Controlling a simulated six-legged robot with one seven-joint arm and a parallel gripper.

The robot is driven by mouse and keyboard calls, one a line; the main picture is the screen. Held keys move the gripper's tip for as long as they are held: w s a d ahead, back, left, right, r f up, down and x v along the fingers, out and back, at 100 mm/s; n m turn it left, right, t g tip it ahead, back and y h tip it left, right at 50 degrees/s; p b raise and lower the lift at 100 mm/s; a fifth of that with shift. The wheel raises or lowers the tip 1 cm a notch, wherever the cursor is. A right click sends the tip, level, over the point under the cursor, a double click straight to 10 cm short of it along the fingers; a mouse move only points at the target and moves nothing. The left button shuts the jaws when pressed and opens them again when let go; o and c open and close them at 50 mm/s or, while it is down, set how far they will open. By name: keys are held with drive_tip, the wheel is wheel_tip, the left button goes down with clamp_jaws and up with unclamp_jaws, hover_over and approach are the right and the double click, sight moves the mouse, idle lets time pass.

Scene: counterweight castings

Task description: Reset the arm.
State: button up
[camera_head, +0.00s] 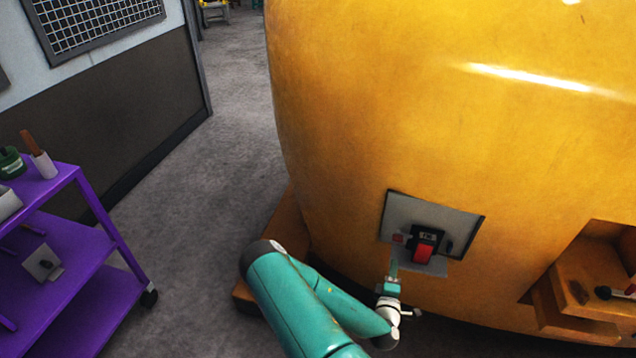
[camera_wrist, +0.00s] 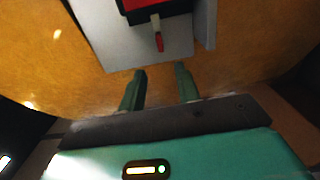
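My teal arm reaches up from the bottom of the head view, with my gripper (camera_head: 393,271) just below a grey panel (camera_head: 405,210) on the large yellow casting (camera_head: 450,110). In the wrist view my gripper (camera_wrist: 160,75) shows two green fingers spread apart with nothing between them. Just beyond the fingertips is the grey panel (camera_wrist: 110,40) with a black and red device (camera_wrist: 160,8). A small lever with a red tip (camera_wrist: 158,40) hangs from the device. In the head view the device (camera_head: 425,243) has a red front. The fingers appear apart from the lever.
A purple cart (camera_head: 75,270) with small items on its shelves stands at the left. A recess with an orange ledge (camera_head: 580,285) holding small objects is at the right. Grey floor (camera_head: 190,200) lies open between cart and casting. A dark-panelled wall (camera_head: 100,130) stands behind the cart.

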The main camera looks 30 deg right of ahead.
drive_tip(key=w+a+r+m+g+y, duration=0.45)
drive_tip(key=w+a+r+m, duration=0.25)
drive_tip(key=w+a+m, duration=0.45)
drive_tip(key=w+a+r+y, duration=0.5)
drive_tip(key=a+r, duration=0.6)
drive_tip(key=r, duration=0.2)
drive_tip(key=s+a+r+n+y, duration=0.2)
drive_tip(key=s+a+r+y, duration=0.35)
drive_tip(key=a+r, duration=0.75)
drive_tip(key=s+a+r+g, duration=0.1)
drive_tip(key=s+r, duration=0.4)
drive_tip(key=s, duration=0.3)
drive_tip(key=s+a+r+n+h, duration=0.1)
drive_tip(key=s+r, duration=0.4)
drive_tip(key=s, duration=0.3)
drive_tip(key=shift+s+a+r+g, duration=0.2)
drive_tip(key=shift+a+g, duration=0.15)
drive_tip(key=shift+a, duration=0.05)
